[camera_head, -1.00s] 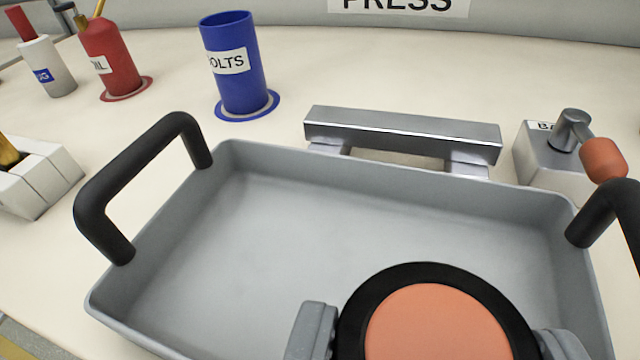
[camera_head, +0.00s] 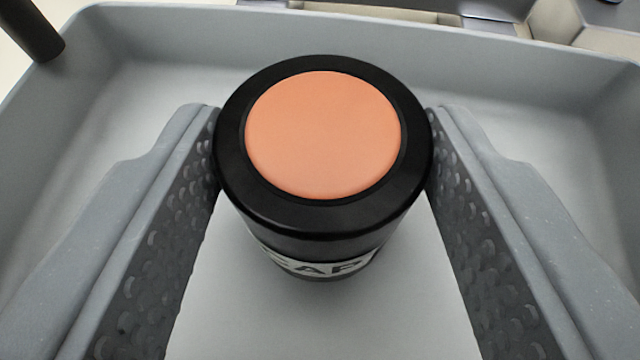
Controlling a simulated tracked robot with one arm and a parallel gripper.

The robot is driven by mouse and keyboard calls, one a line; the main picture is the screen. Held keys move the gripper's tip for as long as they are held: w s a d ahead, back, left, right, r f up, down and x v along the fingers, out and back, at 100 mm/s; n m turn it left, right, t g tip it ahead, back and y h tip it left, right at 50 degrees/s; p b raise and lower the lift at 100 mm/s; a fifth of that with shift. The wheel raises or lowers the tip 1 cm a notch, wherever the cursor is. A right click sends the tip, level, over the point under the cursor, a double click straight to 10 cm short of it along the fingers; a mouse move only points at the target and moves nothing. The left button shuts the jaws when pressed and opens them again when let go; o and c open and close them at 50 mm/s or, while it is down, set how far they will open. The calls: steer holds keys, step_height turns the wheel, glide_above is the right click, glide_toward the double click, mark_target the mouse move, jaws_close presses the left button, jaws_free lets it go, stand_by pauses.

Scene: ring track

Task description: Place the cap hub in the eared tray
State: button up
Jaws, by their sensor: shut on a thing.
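The cap hub (camera_head: 323,135) is a black cylinder with an orange disc on top and a white label low on its side, partly reading "CAP". It looks upright. My gripper (camera_head: 323,150) is shut on it, with one textured grey finger on each side. The grey eared tray (camera_head: 330,30) surrounds the hub and fingers in the picture. The hub is inside the tray's walls, over its pale floor. I cannot tell whether its base touches the floor. One black ear (camera_head: 30,28) of the tray shows at the top left.
The tray's far wall runs across the top of the view, and its right wall is at the right edge. Bare tray floor shows around the hub. Parts of a metal fixture (camera_head: 490,10) show beyond the far wall.

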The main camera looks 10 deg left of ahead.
steer(key=o, duration=1.2)
steer(key=p+v, duration=0.1)
steer(key=v, duration=1.1)
steer(key=shift+p, duration=0.35)
